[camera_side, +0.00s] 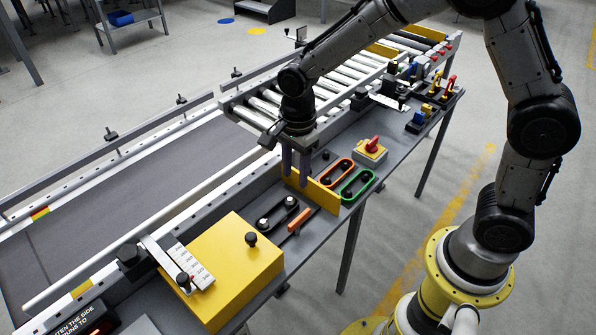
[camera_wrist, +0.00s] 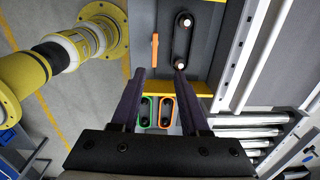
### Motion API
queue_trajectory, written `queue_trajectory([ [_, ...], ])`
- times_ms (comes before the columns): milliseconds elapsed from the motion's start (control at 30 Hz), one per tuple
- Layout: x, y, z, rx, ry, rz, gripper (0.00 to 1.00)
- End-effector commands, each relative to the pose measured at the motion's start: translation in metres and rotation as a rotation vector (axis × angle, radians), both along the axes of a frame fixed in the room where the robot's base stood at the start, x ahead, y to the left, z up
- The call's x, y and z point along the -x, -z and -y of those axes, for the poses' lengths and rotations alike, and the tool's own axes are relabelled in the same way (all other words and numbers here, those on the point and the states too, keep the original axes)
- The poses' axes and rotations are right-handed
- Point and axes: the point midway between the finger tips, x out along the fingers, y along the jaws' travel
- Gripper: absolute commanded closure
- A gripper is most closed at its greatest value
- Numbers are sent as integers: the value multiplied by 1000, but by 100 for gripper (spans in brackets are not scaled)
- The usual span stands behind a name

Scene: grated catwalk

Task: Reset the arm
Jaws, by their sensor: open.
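My gripper (camera_side: 294,170) hangs from the arm over the grey work shelf beside the conveyor, fingers pointing down. In the wrist view its two dark fingers (camera_wrist: 160,85) stand apart with nothing held between them. A yellow upright plate (camera_side: 312,190) is right by the fingertips; I cannot tell whether they touch it. The orange-rimmed loop (camera_side: 337,173) and green-rimmed loop (camera_side: 357,186) lie just right of the gripper in the side view. A black loop with two posts (camera_side: 277,212) and an orange bar (camera_side: 299,221) lie nearer the camera.
A yellow box (camera_side: 232,268) with a black knob and a lever stands at the near end. A red knob on a yellow base (camera_side: 371,150) and several coloured switches (camera_side: 425,112) stand farther along. The conveyor belt (camera_side: 130,195) and rollers (camera_side: 335,85) run alongside. The aisle floor (camera_side: 400,215) is clear.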

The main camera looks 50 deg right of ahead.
Motion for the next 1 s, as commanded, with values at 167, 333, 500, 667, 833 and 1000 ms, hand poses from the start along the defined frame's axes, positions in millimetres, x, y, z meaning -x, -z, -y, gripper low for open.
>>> queue_trajectory([
  [167, 4, -74, 23, -32, 45, 167, 55],
  [333, 45, -137, 49, -11, -95, 310, 55],
  [500, 103, -174, 70, 77, -375, 425, 55],
  [667, 155, -182, 82, 202, -698, 478, 55],
  [833, 194, -171, 86, 328, -1056, 464, 55],
  [1000, 212, -153, 86, 386, -1368, 391, 55],
])
